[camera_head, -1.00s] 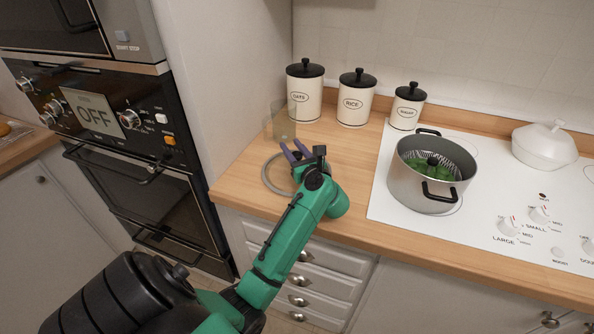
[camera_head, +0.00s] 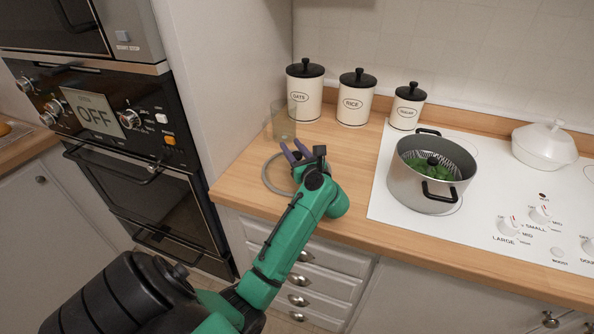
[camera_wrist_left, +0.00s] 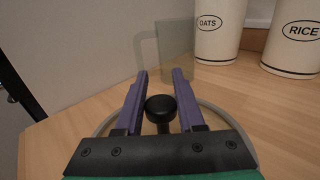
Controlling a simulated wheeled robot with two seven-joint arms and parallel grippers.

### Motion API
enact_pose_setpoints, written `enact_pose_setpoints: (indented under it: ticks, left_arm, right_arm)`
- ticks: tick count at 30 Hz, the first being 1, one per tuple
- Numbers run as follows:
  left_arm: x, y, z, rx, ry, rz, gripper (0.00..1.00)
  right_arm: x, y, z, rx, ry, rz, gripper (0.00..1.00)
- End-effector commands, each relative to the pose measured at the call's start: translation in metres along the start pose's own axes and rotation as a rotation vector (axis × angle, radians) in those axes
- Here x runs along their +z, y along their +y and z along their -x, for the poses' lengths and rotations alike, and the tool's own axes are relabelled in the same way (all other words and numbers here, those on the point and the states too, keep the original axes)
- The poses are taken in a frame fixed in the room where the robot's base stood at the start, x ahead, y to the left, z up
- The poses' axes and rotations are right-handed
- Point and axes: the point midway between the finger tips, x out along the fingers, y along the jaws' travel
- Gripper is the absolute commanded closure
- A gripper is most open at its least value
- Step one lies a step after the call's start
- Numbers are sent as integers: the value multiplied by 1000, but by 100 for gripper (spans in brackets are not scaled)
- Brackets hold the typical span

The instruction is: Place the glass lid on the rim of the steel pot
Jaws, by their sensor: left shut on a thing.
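The glass lid (camera_head: 267,182) lies on the wooden counter left of the hob. Its grey rim ring shows, and its black knob (camera_wrist_left: 160,108) stands up between the fingers in the left wrist view. My left gripper (camera_head: 291,152) is shut on the lid's knob, with purple fingers on either side; its wrist hides part of the lid. The steel pot (camera_head: 409,186) stands open on the white hob to the right, with green food inside and two black handles. My right gripper is not in view.
A clear glass vessel (camera_head: 284,121) stands just beyond the lid. Cream canisters with black lids (camera_head: 305,95) line the back. A white lidded dish (camera_head: 543,147) is right of the pot. Counter between lid and hob is mostly clear.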

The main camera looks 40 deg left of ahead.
Motion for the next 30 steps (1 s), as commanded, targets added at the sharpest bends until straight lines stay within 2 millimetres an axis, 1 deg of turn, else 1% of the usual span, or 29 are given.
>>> enact_pose_setpoints:
  ticks: [1, 8, 11, 13, 17, 20, 21, 23, 24, 27, 30]
  left_arm:
    - [-6, 0, 1, 1, 12, -6, 100]
    - [-6, 0, 1, 2, 13, -6, 100]
    - [0, 0, 1, 1, 13, -4, 100]
    - [10, 0, 1, 2, 11, -1, 100]
    - [41, -1, 0, 1, 6, 6, 100]
    - [78, -1, 0, 0, 3, 10, 100]
    - [95, 0, 0, 0, 2, 12, 100]
    - [118, 0, 0, 0, 3, 13, 100]
    - [133, 0, 0, 0, 1, 12, 100]
    - [164, 0, 0, 0, 2, 10, 100]
    - [185, 0, 0, 0, 2, 5, 100]
  right_arm:
    - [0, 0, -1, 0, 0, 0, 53]
    - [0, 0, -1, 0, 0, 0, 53]
    - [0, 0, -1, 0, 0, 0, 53]
    - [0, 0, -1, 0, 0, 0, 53]
    - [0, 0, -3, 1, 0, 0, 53]
    - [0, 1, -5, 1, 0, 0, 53]
    - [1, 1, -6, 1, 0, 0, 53]
    - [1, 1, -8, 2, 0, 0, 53]
    - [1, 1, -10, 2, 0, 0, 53]
    - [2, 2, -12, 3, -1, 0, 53]
    - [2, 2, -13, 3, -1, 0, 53]
